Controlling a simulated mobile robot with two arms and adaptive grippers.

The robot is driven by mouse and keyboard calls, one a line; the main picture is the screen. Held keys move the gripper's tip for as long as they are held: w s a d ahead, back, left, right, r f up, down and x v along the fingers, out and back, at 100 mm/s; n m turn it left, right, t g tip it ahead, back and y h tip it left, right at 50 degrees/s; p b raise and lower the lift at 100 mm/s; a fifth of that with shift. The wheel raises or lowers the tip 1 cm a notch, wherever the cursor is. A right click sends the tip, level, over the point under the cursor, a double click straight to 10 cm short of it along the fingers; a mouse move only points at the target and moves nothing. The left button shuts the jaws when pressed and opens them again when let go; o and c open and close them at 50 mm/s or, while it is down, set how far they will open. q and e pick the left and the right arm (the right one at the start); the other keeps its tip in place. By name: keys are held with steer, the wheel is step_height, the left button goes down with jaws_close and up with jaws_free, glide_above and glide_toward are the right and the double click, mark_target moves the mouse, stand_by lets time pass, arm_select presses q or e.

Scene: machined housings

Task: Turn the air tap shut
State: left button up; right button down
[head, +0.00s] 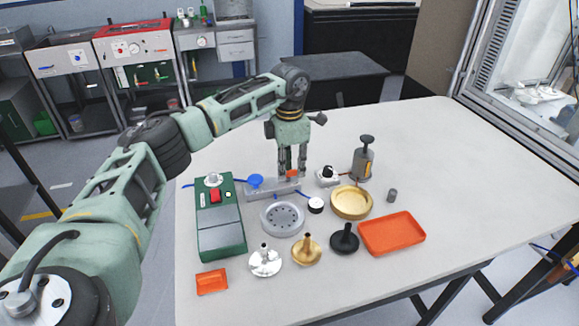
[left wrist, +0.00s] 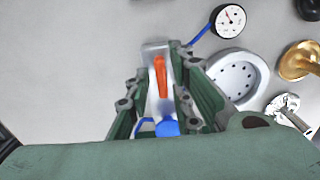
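The air tap's orange lever (head: 292,174) stands at the right end of a grey metal block (head: 262,192) on the table. A blue round knob (head: 255,181) sits at the block's left part. My left gripper (head: 292,169) points down over the lever, its two fingers apart on either side. In the left wrist view the orange lever (left wrist: 161,76) lies lengthwise between the open fingers (left wrist: 158,72), with gaps at its sides, so it does not look gripped. The blue knob (left wrist: 168,128) shows nearer the wrist. My right gripper is in no view.
A gauge (head: 315,204), a grey flange (head: 282,218) and a brass ring (head: 351,202) stand close in front and to the right. A green box (head: 221,234) stands left. An orange tray (head: 392,233) lies front right. The table's back right is clear.

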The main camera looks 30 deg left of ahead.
mark_target(290, 170)
arm_select(q)
steer(key=shift+o, duration=0.3)
step_height(290, 170, up, 12)
stand_by(0.5)
steer(key=shift+f, duration=0.1)
